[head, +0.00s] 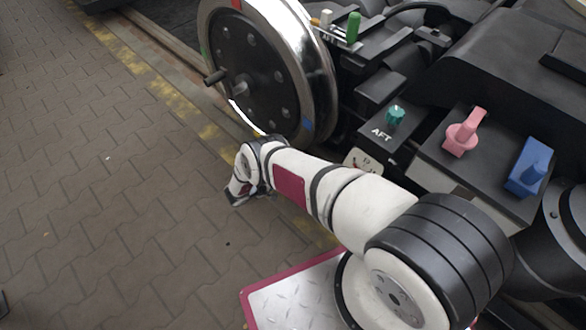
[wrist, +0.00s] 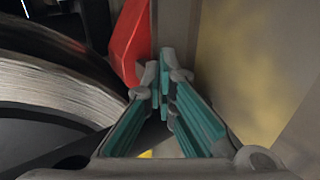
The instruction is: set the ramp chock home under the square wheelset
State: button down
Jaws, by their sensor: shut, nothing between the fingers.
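A large wheel (head: 262,75) with a bright steel rim and black hub face stands at the rail in the head view. Its rim (wrist: 50,85) fills the left of the wrist view. A red, slanted piece (wrist: 130,42), possibly the ramp chock, shows beside the wheel, just beyond my fingertips. I cannot tell whether it touches the wheel or the fingers. It is hidden in the head view. My gripper (wrist: 163,82) has teal pads, and its tips are together with nothing between them. In the head view my gripper (head: 245,195) is low beside the wheel's near lower side.
A bogie deck on the right carries a teal knob (head: 395,116), a pink handle (head: 463,133) and a blue handle (head: 528,168). White (head: 326,18) and green (head: 353,27) pegs stand behind the wheel. Brick paving (head: 110,200) on the left is clear.

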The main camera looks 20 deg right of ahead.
jog(key=shift+w+a, duration=0.25)
jog(key=shift+w, duration=0.35)
jog(key=shift+w+a, duration=0.2)
jog(key=shift+w, duration=0.35)
dwell(1.4)
jog(key=shift+s, duration=0.1)
jog(key=shift+s+d+p, duration=0.45)
jog(key=shift+s+p, duration=0.1)
jog(key=shift+s, duration=0.45)
jog(key=shift+s+d+p, duration=0.4)
jog(key=shift+s+p, duration=0.1)
jog(key=shift+s, duration=0.5)
jog(key=shift+s+d+p, duration=0.45)
jog(key=shift+s+p, duration=0.1)
jog(key=shift+s, duration=0.45)
jog(key=shift+a, duration=0.1)
jog(key=shift+p+v, duration=0.5)
jog(key=shift+v, duration=3.5)
jog(key=shift+a+f, duration=0.1)
jog(key=shift+f, duration=0.1)
